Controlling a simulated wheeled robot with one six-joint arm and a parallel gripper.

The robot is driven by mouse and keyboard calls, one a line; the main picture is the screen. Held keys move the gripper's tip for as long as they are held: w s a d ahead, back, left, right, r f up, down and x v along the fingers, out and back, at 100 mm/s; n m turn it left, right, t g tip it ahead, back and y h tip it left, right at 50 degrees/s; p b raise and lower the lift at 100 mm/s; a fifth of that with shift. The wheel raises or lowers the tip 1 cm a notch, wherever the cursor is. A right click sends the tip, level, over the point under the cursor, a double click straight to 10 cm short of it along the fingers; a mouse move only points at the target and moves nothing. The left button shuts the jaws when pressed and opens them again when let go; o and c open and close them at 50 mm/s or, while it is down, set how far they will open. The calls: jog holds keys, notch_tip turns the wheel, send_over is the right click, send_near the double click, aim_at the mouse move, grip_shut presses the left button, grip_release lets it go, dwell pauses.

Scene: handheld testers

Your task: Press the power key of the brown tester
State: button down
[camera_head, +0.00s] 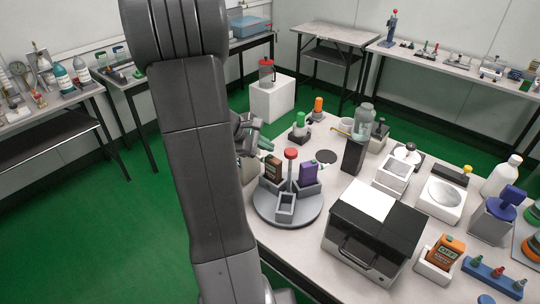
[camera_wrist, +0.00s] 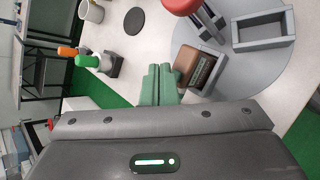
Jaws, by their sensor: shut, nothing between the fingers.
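The brown tester (camera_head: 273,167) stands in a grey holder on a round grey turntable (camera_head: 262,207), at its left back side. In the wrist view the brown tester (camera_wrist: 198,66) shows at top centre, with dark keys or markings on one face. I cannot single out its power key. My gripper (camera_wrist: 164,70) has green fingers that are shut and empty. They sit just left of the brown tester in the wrist view; I cannot tell if they touch it. In the head view my gripper (camera_head: 266,146) is partly hidden behind my arm, just behind the tester.
A red knob (camera_head: 291,154) on a post rises mid-turntable, close to the brown tester. A purple tester (camera_head: 308,172) and an empty holder (camera_head: 286,205) share the turntable. A black and white box machine (camera_head: 372,235) and an orange tester (camera_head: 446,252) stand right.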

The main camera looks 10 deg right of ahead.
jog(key=shift+f, duration=0.1)
jog(key=shift+f+b, duration=0.35)
jog(key=shift+b, duration=0.15)
jog(key=shift+f+b, duration=0.4)
jog(key=shift+b, duration=0.05)
dwell(0.5)
dwell(0.4)
jog(key=shift+r+p, duration=0.6)
jog(key=shift+r, duration=0.25)
jog(key=shift+r, duration=0.1)
jog(key=shift+r+p, duration=1.85)
jog(key=shift+r, duration=0.55)
